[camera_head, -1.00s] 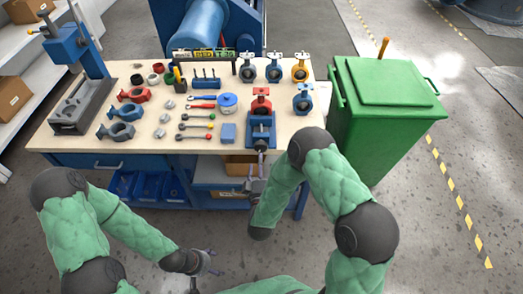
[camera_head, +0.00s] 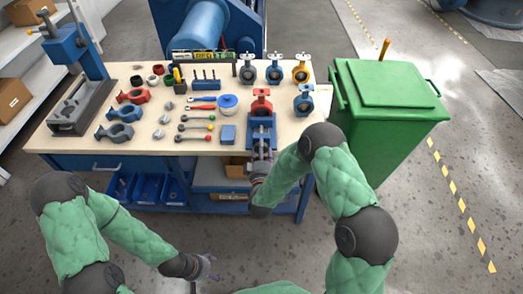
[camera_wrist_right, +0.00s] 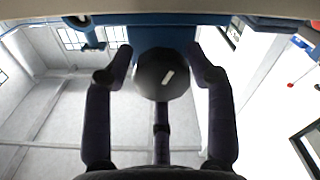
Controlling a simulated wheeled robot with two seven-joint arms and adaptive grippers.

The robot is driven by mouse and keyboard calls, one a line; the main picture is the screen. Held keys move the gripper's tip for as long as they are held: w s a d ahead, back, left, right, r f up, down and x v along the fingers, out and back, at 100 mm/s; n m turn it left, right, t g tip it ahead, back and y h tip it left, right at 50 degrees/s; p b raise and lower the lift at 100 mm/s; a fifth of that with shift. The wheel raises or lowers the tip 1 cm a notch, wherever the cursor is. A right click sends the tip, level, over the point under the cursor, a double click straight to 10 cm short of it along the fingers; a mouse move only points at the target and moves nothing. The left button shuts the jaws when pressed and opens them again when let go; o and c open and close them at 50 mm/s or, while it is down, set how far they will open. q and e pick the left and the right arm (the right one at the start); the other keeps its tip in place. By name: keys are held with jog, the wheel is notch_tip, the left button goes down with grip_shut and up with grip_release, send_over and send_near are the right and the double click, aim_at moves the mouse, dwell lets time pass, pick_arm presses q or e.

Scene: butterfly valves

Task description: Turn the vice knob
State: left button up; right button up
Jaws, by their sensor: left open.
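The blue vice (camera_head: 262,128) stands at the front edge of the workbench, with a red butterfly valve (camera_head: 261,103) on it. In the right wrist view the dark, faceted vice knob (camera_wrist_right: 163,76) faces me, with a small pale mark on it. My right gripper (camera_wrist_right: 161,62) is open, with its fingers on either side of the knob; I cannot tell whether they touch it. In the head view this gripper (camera_head: 261,163) is at the front of the vice and hides the knob. My left gripper (camera_head: 208,268) is open and empty, low in front of the bench.
The wooden bench top (camera_head: 150,137) holds several valves, tools and rings left of the vice. A blue press (camera_head: 75,55) stands at the far left. A green bin (camera_head: 385,105) stands close to the right of the bench. The floor in front is clear.

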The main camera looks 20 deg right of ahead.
jog(key=c, duration=0.5)
jog(key=shift+o, duration=0.2)
jog(key=shift+f, duration=0.1)
jog(key=shift+s+m+b, duration=0.1)
jog(key=shift+m+b, duration=0.2)
jog(key=shift+m, duration=0.2)
jog(key=o, duration=1.1)
jog(key=shift+f, duration=0.1)
jog(key=shift+o, duration=0.2)
